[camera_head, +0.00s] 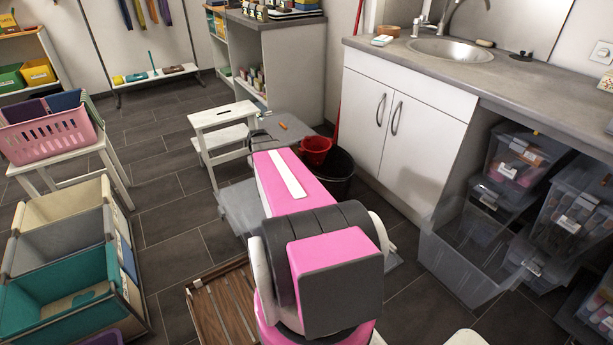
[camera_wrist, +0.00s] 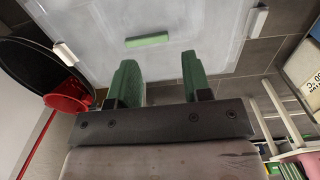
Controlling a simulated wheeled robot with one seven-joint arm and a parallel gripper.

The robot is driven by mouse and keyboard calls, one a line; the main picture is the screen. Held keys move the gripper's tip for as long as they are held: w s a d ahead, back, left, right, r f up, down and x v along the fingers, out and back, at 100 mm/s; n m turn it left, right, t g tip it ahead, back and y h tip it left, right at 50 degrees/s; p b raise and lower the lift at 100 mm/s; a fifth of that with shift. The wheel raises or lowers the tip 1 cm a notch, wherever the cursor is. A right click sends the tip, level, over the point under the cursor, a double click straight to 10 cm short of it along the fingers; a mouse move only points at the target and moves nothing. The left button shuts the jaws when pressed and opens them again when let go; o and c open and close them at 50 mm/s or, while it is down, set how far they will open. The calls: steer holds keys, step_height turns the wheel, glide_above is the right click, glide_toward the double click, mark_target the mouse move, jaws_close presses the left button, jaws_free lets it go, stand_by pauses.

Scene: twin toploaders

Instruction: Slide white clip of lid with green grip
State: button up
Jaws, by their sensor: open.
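In the wrist view a translucent lid (camera_wrist: 185,50) fills the upper middle. A short green grip (camera_wrist: 147,40) lies on it. A white clip (camera_wrist: 65,54) sits at the lid's left edge and another white clip (camera_wrist: 257,22) at its right edge. My gripper (camera_wrist: 160,80) has two green fingers, spread apart with nothing between them. The fingertips point towards the lid, below the green grip in the picture, with the clips well to either side. I cannot tell whether they touch the lid. In the head view my arm hides most of the lid and my fingers.
A red bucket (camera_head: 316,149) and a black bin (camera_head: 338,172) stand close beside my arm. A white step stool (camera_head: 224,115) is to its left. Clear storage boxes (camera_head: 470,255) stand at right under the counter. A wooden slatted board (camera_head: 222,308) lies at front.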

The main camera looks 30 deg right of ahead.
steer(key=w+d+f, duration=0.2)
steer(key=d, duration=0.7)
steer(key=w+d+f, duration=0.2)
steer(key=w+d, duration=0.1)
steer(key=d, duration=0.6)
steer(key=w+d+f, duration=0.2)
steer(key=d, duration=0.7)
steer(key=f, duration=1.1)
steer(key=shift+a, duration=0.25)
jaws_close()
steer(key=shift+d, duration=0.1)
